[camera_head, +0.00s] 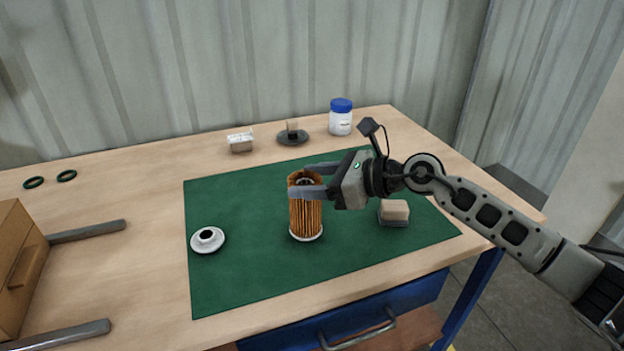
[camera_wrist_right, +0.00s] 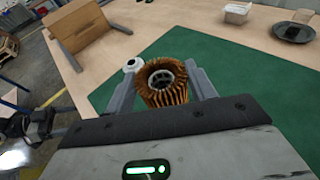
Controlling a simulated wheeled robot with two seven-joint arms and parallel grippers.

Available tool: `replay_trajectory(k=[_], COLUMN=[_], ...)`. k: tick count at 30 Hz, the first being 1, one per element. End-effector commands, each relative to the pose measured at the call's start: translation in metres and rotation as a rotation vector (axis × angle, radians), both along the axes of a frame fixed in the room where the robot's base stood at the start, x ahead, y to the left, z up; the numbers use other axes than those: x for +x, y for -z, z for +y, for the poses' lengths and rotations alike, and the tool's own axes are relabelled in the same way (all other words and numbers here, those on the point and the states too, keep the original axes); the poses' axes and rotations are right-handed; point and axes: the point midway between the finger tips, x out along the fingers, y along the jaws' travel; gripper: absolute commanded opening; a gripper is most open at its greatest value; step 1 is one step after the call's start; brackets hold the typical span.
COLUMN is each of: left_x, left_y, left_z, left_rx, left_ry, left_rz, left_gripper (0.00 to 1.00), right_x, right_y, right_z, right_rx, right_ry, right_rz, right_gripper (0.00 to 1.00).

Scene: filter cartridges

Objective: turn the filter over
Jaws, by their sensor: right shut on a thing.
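The filter (camera_head: 305,218) is an orange-brown pleated cylinder standing upright on the green mat (camera_head: 240,275), with a pale ring at its bottom edge. My right gripper (camera_head: 307,182) is shut on the filter near its top, one finger on each side. In the right wrist view the filter (camera_wrist_right: 165,85) sits between the two fingers, with its open top and dark core facing up. A white flanged cap (camera_head: 207,239) lies on the mat to the left of the filter.
A tan block with a grey base (camera_head: 394,212) lies right of the filter, under my right arm. A blue-lidded jar (camera_head: 341,117), a dark dish (camera_head: 292,136) and a small white box (camera_head: 241,142) stand behind.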

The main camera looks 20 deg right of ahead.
Motion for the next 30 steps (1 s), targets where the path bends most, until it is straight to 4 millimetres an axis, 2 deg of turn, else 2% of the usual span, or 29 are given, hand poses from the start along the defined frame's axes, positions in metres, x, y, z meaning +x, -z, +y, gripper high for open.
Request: replay_trajectory(k=[30], left_x=[-0.0001], left_y=[0.0058], left_z=[-0.0001], left_rx=[0.001], left_ry=[0.002], left_rz=[0.000], left_gripper=[0.81], right_x=[0.0001], right_y=[0.0056], right_z=[-0.0002], right_rx=[0.001], right_ry=[0.000], right_rz=[-0.001], right_gripper=[0.31])
